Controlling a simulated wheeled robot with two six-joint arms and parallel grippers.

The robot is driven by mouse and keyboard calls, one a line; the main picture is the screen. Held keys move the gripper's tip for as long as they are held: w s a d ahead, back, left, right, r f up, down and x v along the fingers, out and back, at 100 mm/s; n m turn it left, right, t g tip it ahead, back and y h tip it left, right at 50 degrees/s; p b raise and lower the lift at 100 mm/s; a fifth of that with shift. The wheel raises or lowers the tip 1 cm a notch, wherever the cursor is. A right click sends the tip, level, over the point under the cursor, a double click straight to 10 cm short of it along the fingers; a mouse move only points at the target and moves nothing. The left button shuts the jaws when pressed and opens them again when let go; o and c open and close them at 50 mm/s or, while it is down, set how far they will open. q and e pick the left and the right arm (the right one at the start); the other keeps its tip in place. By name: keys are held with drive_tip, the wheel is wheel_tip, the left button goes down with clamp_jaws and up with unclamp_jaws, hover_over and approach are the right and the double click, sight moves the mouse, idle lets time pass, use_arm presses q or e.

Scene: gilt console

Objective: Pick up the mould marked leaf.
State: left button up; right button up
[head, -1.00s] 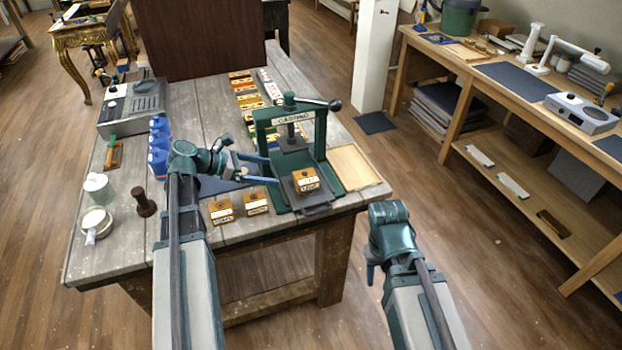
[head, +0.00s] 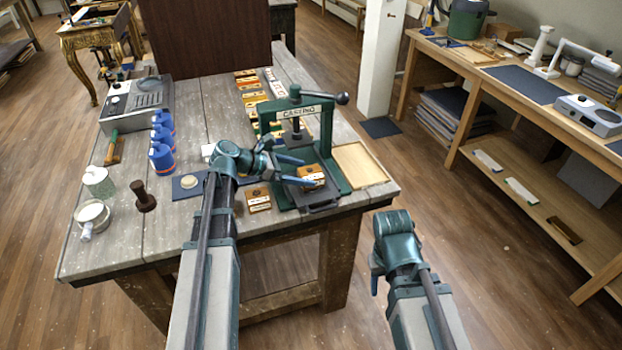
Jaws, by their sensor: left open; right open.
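A wooden block mould with a white label (head: 312,174) sits on the lower plate of the green casting press (head: 330,150). A similar mould (head: 258,198) stands on the table just left of the press. The labels are too small to read, so I cannot tell which says leaf. My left gripper (head: 308,173) is open at the press, its blue fingers reaching from the left towards the mould there. I cannot tell whether they touch it. My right gripper (head: 375,272) hangs low in front of the table, away from the moulds, mostly hidden by its own wrist.
Blue bottles (head: 161,145), a dark stamp (head: 142,196), and a white jar (head: 92,214) stand left of my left arm. Rows of small coloured blocks (head: 250,90) lie behind the press. A wooden tray (head: 359,166) lies right of it. A dark panel (head: 207,35) rises at the back.

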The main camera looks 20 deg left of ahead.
sight(306, 173)
use_arm(q)
drive_tip(key=b+x, duration=0.1)
drive_tip(key=x, duration=0.2)
drive_tip(key=shift+s+f, duration=0.15)
drive_tip(key=shift+f, duration=0.05)
drive_tip(key=shift+w+d+f, duration=0.1)
drive_tip(key=shift+w+d, duration=0.15)
drive_tip(key=shift+d, duration=0.05)
drive_tip(key=c, duration=1.2)
use_arm(e)
drive_tip(key=shift+f, duration=0.9)
